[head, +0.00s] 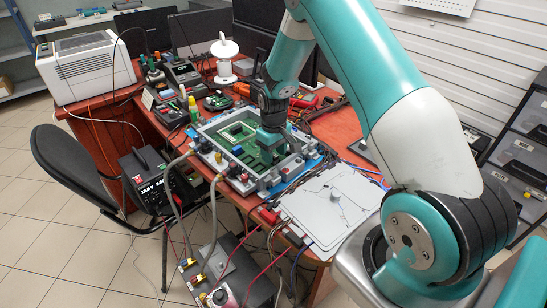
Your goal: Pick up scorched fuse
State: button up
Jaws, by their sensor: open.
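My gripper (270,150) is open and points down over the grey-framed unit (248,186) with green circuit boards inside. It is at the right part of the unit, close above or among its parts; I cannot tell whether it touches anything. The arm's wrist covers part of the unit's far right side. A green board (236,132) shows to the left of my gripper. I cannot pick out a scorched fuse; it is too small to tell or hidden by my gripper.
Grey hoses (214,215) run from the unit's front down to a metal box (235,275). A pale panel (318,218) with thin wires lies right of the unit. Meters and tools crowd the red table behind. A black chair (75,165) stands at left.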

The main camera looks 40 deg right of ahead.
aim_at(274, 155)
jog(key=shift+f, duration=0.4)
grip_shut()
notch_tip(274, 155, up, 20)
jog(key=shift+b, duration=0.3)
jog(key=shift+r, duration=0.1)
dwell(0.4)
